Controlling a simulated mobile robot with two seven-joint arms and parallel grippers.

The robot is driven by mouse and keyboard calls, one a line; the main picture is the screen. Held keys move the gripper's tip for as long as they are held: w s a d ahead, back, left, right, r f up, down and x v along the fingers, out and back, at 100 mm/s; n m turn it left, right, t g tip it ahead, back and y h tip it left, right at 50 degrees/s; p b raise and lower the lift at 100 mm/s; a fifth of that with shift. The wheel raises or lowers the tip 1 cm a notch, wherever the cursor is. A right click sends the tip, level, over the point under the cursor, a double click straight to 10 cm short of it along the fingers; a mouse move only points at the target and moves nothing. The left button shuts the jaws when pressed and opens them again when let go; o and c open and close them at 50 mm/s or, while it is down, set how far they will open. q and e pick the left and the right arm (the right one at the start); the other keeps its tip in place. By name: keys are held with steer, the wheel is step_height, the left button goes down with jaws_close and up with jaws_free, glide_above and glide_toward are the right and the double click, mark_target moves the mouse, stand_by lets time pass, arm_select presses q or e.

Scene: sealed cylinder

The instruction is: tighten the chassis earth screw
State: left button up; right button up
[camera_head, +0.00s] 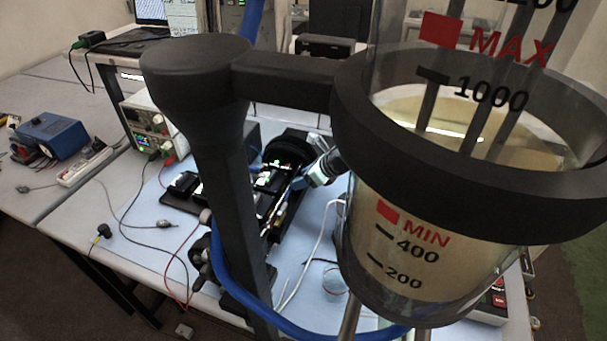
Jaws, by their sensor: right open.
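A dark open chassis (181,201) with small lit green spots lies on the light blue mat of the bench, partly hidden by a black post. I cannot make out the earth screw at this size. My right gripper (303,183) is a grey shape over the right side of the chassis, beside a thin, light-coloured part. It is open, and I see nothing held in it. The clear cylinder hides part of the right arm. My left gripper does not show.
A clear cylinder (410,270) of yellowish liquid, marked MIN and MAX, stands close in front in a black ring (470,180) on a black post (240,200). A blue hose (290,325) curves below. Bench supplies (150,120) and loose leads lie left.

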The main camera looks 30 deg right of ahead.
steer(key=v, duration=1.3)
steer(key=shift+r+b, duration=0.2)
steer(key=shift+b, duration=0.1)
steer(key=shift+s+d, duration=0.1)
